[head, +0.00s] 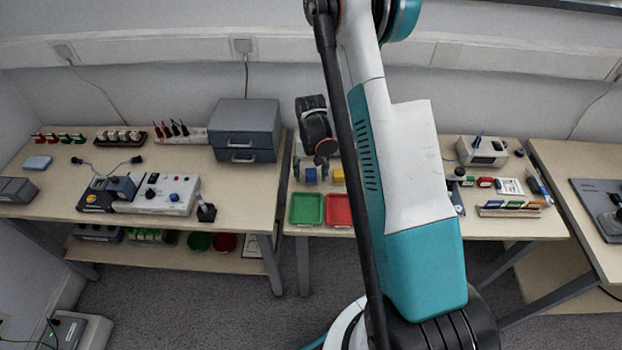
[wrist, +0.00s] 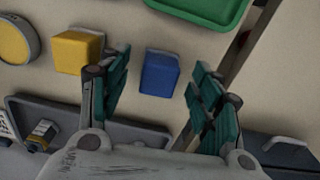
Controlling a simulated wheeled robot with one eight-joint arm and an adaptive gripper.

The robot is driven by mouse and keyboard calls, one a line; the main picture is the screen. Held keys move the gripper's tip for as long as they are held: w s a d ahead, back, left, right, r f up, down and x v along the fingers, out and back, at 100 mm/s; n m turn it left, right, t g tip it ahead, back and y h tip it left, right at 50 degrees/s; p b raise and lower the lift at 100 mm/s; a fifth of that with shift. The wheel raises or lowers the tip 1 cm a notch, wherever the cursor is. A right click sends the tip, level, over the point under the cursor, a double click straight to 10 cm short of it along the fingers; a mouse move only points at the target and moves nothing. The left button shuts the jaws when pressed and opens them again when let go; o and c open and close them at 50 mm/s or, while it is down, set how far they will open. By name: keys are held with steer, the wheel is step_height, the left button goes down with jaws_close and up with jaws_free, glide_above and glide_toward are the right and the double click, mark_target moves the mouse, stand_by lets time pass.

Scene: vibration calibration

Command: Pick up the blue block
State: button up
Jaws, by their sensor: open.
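The blue block (wrist: 160,74) sits on the table top in the wrist view, between and a little beyond the two fingers of my gripper (wrist: 158,92). The fingers have green pads and are spread wide with nothing held. In the head view the blue block (head: 311,175) is small, behind the green tray. There my gripper (head: 309,170) is above and around the block's spot, pointing down, and partly hidden by its own wrist.
A yellow block (wrist: 78,52) stands just left of the blue one, outside the fingers. A green tray (head: 307,224) and a red tray (head: 339,224) lie at the table's front. A grey drawer unit (head: 247,130) stands close by on the left.

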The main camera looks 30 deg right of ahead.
mark_target(311, 172)
step_height(311, 172, down, 2)
steer(key=shift+r, duration=0.1)
steer(key=c, duration=1.1)
steer(key=shift+o, duration=0.2)
step_height(311, 172, up, 20)
steer(key=p, duration=0.5)
steer(key=o, duration=0.4)
steer(key=c, duration=0.4)
